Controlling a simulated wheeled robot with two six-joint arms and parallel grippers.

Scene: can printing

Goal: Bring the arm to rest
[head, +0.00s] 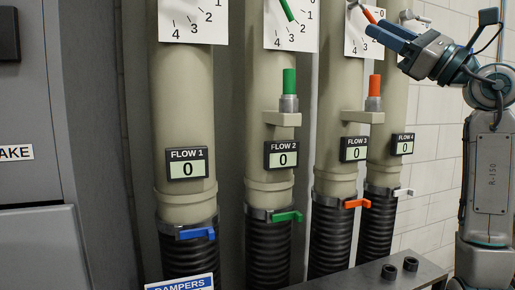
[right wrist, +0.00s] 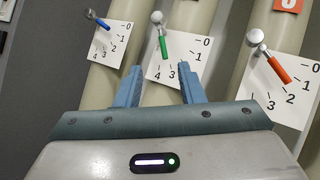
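My right gripper (head: 374,27) is raised at the upper right of the head view, in front of the third pipe's dial card (head: 354,42) and near its orange lever (head: 369,15). In the right wrist view my right gripper (right wrist: 160,68) has its two blue fingers apart with nothing between them. The green lever (right wrist: 163,48) lies beyond the fingertips, and the orange lever (right wrist: 277,70) is to their right. Whether the fingers touch any lever cannot be seen clearly in the head view, but the wrist view shows them apart from the levers. My left gripper is not in view.
Several beige pipes carry flow displays such as FLOW 1 (head: 187,163), reading 0. Blue (head: 197,233), green (head: 287,216) and orange (head: 357,203) damper handles stick out below. A grey cabinet (head: 30,170) stands at left.

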